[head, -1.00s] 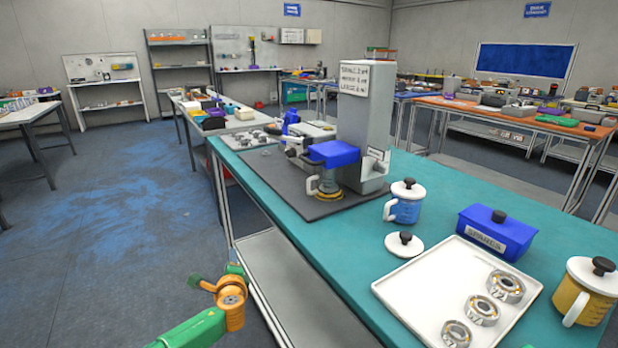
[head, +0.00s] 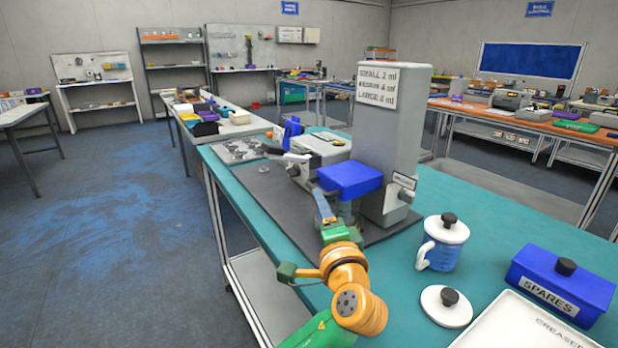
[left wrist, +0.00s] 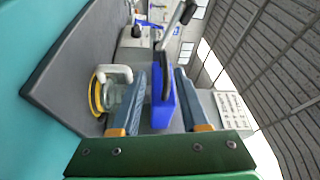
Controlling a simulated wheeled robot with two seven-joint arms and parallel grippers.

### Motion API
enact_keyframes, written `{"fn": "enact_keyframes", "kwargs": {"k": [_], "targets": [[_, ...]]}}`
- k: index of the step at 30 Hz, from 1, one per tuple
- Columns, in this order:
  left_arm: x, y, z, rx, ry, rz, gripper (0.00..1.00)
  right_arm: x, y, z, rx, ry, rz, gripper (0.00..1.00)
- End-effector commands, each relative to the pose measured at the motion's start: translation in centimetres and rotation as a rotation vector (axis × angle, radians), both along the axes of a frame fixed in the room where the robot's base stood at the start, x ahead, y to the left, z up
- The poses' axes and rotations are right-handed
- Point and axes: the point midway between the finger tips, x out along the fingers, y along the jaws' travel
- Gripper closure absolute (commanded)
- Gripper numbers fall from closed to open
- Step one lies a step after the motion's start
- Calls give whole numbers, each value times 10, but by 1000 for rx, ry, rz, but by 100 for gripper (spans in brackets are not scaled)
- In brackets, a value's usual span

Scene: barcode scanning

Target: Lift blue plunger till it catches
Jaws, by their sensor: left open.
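The blue plunger (head: 348,179) is a blue block on the front of a tall grey dispenser (head: 390,140). In the left wrist view the plunger (left wrist: 162,108) shows between my two fingers, with a gap visible on at least one side. My left gripper (head: 324,203) is open at the plunger's near left side in the head view; the left wrist view shows its fingers (left wrist: 160,72) on either side of the block. I cannot tell whether either finger touches it. A clear cup with a yellow base and white handle (left wrist: 112,92) stands beside one finger. My right gripper is out of view.
A blue mug with a white lid (head: 442,243), a loose white lid (head: 446,307), a blue spares box (head: 562,285) and a white tray (head: 520,325) stand to the right on the teal bench. A dark mat (head: 265,195) lies under the dispenser.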

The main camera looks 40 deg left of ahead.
Motion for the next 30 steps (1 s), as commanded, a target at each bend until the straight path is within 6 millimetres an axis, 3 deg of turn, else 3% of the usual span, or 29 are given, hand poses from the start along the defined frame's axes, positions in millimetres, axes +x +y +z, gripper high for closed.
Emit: {"fn": "enact_keyframes", "kwargs": {"k": [2,12,21,26,30], "targets": [[4,0,1,-7,0,-6,55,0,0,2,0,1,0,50],[46,43,4,-7,2,-5,55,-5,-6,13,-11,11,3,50],[51,48,3,-7,1,-7,55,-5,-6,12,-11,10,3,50],[51,48,3,-7,1,-7,98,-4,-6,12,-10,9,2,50],[51,48,3,-7,1,-7,100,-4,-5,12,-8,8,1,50]]}}
